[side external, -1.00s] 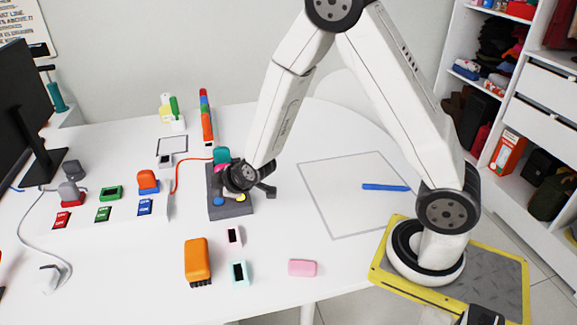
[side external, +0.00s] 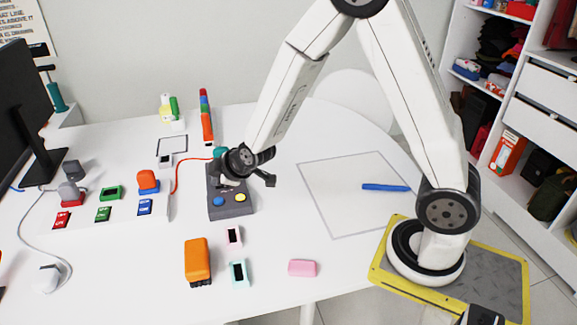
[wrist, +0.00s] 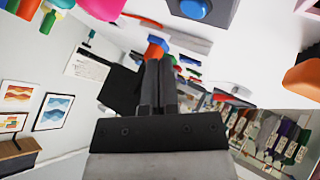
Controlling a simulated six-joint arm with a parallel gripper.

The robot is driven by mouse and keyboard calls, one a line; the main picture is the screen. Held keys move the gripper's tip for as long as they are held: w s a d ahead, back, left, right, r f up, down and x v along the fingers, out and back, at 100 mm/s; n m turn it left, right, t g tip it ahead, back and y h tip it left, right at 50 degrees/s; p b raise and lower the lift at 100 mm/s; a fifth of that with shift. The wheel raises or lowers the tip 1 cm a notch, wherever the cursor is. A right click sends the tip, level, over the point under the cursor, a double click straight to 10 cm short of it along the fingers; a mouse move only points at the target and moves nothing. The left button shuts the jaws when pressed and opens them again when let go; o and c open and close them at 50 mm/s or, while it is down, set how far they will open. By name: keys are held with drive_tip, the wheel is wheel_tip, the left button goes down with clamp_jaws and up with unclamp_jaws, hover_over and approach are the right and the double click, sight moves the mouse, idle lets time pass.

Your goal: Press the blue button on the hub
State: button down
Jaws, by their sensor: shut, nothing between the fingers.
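The hub (side external: 232,213) is a dark grey box on the white table, with a blue button (side external: 219,201) at its near left and a yellow button (side external: 240,197) to the right of it. The blue button (wrist: 188,8) also shows at the top of the wrist view, on a dark grey patch of the hub (wrist: 216,16). My gripper (side external: 229,182) is over the rear part of the hub, behind the blue button and apart from it. In the wrist view my gripper's fingers (wrist: 158,68) are together with nothing between them. My wrist hides part of the hub's rear.
A teal part (side external: 220,152) shows behind my wrist. A red cable (side external: 183,161) runs left from the hub. An orange block (side external: 198,262), small pink and mint items and a pink eraser-like block (side external: 302,268) lie in front. A switch panel (side external: 125,207) stands left.

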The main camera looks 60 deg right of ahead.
drive_tip(key=shift+r, duration=0.8)
drive_tip(key=shift+s+m, duration=0.3)
drive_tip(key=shift+s, duration=0.25)
drive_tip(key=s+m+g, duration=0.6)
drive_tip(key=s+m, duration=0.1)
drive_tip(key=s, duration=1)
drive_tip(key=shift+s+d+r+m+g, duration=0.15)
drive_tip(key=shift+d+r+m+g, duration=0.2)
drive_tip(key=shift+d+m, duration=0.1)
